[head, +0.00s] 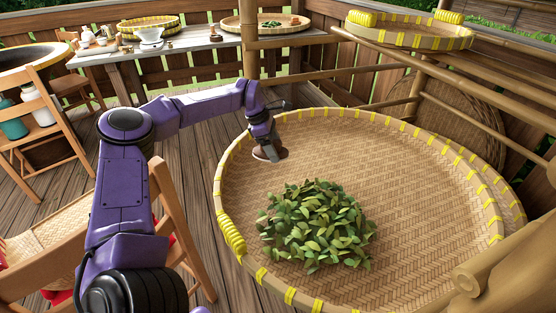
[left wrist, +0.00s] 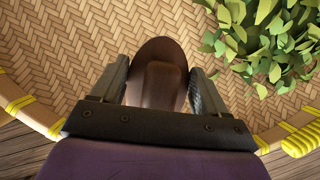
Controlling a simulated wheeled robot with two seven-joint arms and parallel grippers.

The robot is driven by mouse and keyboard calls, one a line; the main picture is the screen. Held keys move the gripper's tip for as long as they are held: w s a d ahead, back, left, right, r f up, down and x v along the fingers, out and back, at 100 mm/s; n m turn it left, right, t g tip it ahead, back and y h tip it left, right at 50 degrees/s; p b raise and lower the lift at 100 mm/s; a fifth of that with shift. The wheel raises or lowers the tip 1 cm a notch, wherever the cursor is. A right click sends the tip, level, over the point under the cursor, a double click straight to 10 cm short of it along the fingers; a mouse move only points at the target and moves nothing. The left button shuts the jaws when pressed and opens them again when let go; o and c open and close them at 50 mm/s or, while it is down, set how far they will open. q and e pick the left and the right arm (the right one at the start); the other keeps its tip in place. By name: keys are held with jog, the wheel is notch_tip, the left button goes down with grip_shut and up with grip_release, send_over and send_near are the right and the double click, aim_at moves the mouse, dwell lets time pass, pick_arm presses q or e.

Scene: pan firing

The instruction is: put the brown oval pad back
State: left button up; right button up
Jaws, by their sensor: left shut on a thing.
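My left gripper (head: 266,141) is shut on the brown oval pad (head: 270,153) and holds it over the left part of the large woven tray (head: 420,200). In the left wrist view the pad (left wrist: 159,58) sits between the two fingers of my left gripper (left wrist: 160,85), gripped by its raised handle. The woven tray floor (left wrist: 60,60) shows beneath it. I cannot tell whether the pad touches the tray. My right gripper is not in view.
A pile of green leaves (head: 316,225) lies in the tray, right of and nearer than the pad. A table (head: 190,42) with small wares stands at the back left. A smaller round tray (head: 410,33) sits on a bamboo rack at the back right. Wooden chairs stand at the left.

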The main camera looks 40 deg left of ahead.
pick_arm(q)
send_over(282, 166)
jog(key=s, duration=0.1)
jog(key=f, duration=0.2)
jog(key=a+f, duration=0.1)
jog(key=f, duration=0.1)
jog(key=shift+s+f, duration=0.1)
jog(key=shift+f, duration=0.2)
notch_tip(282, 166, down, 2)
jog(key=shift+f+b, duration=0.25)
jog(key=shift+b, duration=0.3)
jog(key=shift+f, duration=0.25)
jog(key=o, duration=1.7)
jog(key=shift+o, duration=0.2)
jog(key=shift+r, duration=0.15)
jog(key=shift+r+p, duration=0.15)
jog(key=shift+p, duration=0.4)
jog(key=v, duration=1)
jog(key=shift+d+r, duration=0.1)
jog(key=shift+d, duration=0.2)
